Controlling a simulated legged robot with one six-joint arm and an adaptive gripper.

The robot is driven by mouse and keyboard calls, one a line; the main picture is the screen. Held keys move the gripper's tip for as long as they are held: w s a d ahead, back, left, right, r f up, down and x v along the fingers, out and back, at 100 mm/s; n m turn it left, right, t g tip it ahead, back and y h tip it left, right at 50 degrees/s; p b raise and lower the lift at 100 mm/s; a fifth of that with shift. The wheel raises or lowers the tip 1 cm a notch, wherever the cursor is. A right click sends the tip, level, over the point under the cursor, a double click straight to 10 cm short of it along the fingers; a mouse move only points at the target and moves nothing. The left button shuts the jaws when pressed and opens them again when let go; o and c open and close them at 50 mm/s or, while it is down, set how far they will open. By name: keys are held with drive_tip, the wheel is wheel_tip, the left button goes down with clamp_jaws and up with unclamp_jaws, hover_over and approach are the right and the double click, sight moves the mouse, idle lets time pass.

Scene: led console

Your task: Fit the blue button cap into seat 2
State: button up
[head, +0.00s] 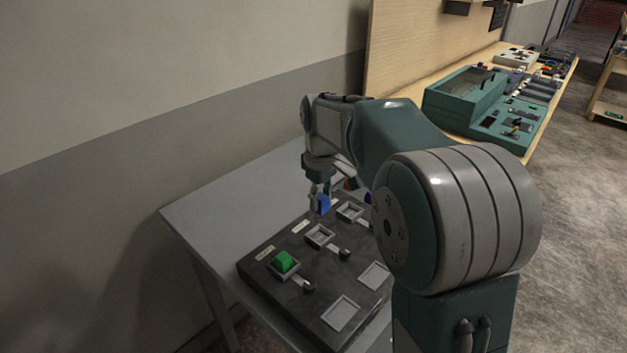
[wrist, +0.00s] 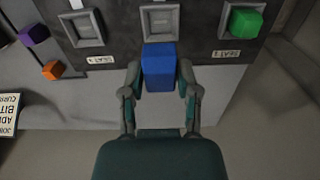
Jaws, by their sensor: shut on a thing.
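My gripper (wrist: 158,82) is shut on the blue button cap (wrist: 158,66), with one finger on each side. In the head view, the blue cap (head: 323,204) hangs from my gripper (head: 319,196) above the dark console (head: 262,268). The middle seat (head: 320,236) is an empty, square grey recess. A green cap (head: 284,261) sits in the adjacent seat, labelled SEAT 1 in the wrist view (wrist: 228,54).
A third seat (wrist: 83,28) is empty. A purple cap (wrist: 34,34) and an orange cap (wrist: 53,70) lie on the grey table (head: 220,205) beside the console. Small levers (head: 308,287) and flat square plates (head: 341,313) stand on the console. A workbench (head: 420,80) stands behind.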

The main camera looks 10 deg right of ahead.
sight(319, 213)
drive_tip(key=shift+w+f, duration=0.1)
wheel_tip(319, 213, down, 4)
drive_tip(key=shift+a+f, duration=0.1)
drive_tip(key=shift+a, duration=0.05)
drive_tip(key=shift+f, duration=1.1)
drive_tip(key=shift+f, duration=1.1)
idle(1.6)
drive_tip(key=o, duration=1.1)
